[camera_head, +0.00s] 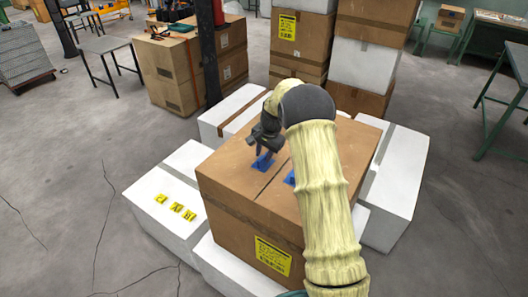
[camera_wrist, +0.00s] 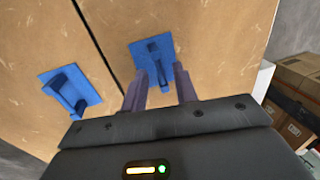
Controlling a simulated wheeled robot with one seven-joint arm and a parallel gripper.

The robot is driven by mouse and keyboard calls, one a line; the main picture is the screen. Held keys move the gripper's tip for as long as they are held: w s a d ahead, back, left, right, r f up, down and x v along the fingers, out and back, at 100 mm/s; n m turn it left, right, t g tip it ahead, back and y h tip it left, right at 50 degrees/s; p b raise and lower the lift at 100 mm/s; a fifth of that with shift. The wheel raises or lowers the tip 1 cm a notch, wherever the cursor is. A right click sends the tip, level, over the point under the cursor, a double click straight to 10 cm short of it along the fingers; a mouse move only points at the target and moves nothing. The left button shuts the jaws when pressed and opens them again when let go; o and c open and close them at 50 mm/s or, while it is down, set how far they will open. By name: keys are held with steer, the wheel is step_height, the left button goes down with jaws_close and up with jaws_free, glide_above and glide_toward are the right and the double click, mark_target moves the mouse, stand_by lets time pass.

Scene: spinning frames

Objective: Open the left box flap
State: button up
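A large brown cardboard box (camera_head: 245,215) stands closed, its two top flaps meeting at a seam. The left flap (camera_head: 228,165) carries a blue handle (camera_head: 263,161); the right flap (camera_head: 335,155) carries another blue handle (camera_head: 290,178), partly hidden by my arm. My gripper (camera_head: 266,150) is down at the left flap's handle. In the wrist view my gripper (camera_wrist: 161,72) has its two fingers apart, with the blue left handle (camera_wrist: 153,50) between and just beyond the tips. I cannot tell whether they touch it. The right handle (camera_wrist: 70,92) lies across the seam.
White boxes (camera_head: 165,215) surround the brown box on the floor, one at the right (camera_head: 397,190). Stacked boxes (camera_head: 300,40) stand behind, beside a dark post (camera_head: 208,55). The concrete floor (camera_head: 70,190) at the left is clear.

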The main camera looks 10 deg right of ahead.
jaws_close()
steer(key=shift+r, duration=0.15)
